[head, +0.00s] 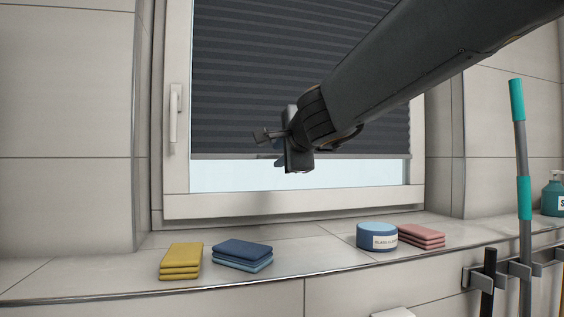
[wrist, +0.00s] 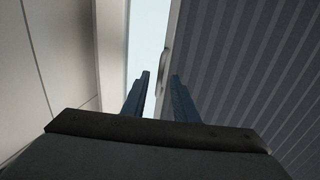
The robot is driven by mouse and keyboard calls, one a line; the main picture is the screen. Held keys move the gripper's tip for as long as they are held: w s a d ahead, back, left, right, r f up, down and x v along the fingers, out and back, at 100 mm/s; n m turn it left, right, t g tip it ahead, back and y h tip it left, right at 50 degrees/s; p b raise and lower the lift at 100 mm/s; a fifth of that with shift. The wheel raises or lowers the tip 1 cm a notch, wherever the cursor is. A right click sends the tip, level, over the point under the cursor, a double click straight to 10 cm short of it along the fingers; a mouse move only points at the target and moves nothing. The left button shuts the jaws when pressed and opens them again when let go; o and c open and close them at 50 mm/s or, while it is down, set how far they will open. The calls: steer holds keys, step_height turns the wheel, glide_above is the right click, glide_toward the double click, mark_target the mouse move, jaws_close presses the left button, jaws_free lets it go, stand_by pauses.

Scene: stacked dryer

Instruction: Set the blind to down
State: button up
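The blind (head: 290,50) is dark grey and pleated. It covers most of the window, and its pale bottom rail (head: 368,156) hangs a little above the lower frame, with a strip of bare glass (head: 235,176) below. In the wrist view the blind (wrist: 250,60) fills the right side. My gripper (head: 262,146) is in front of the blind's lower part. In the wrist view its two blue fingers (wrist: 158,78) are apart, with a small grey tab (wrist: 164,62) at the rail's edge showing between or just beyond the tips. I cannot tell whether they touch it.
The white window frame (head: 294,204) has a handle (head: 175,115) on its left. On the sill are yellow cloths (head: 181,262), blue cloths (head: 242,254), a blue tub (head: 377,237) and pink cloths (head: 421,236). A teal-gripped pole (head: 521,150) and a teal bottle (head: 553,196) stand right.

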mark_target(278, 156)
steer(key=shift+b+x, duration=0.4)
steer(key=shift+x, duration=1.55)
jaws_close()
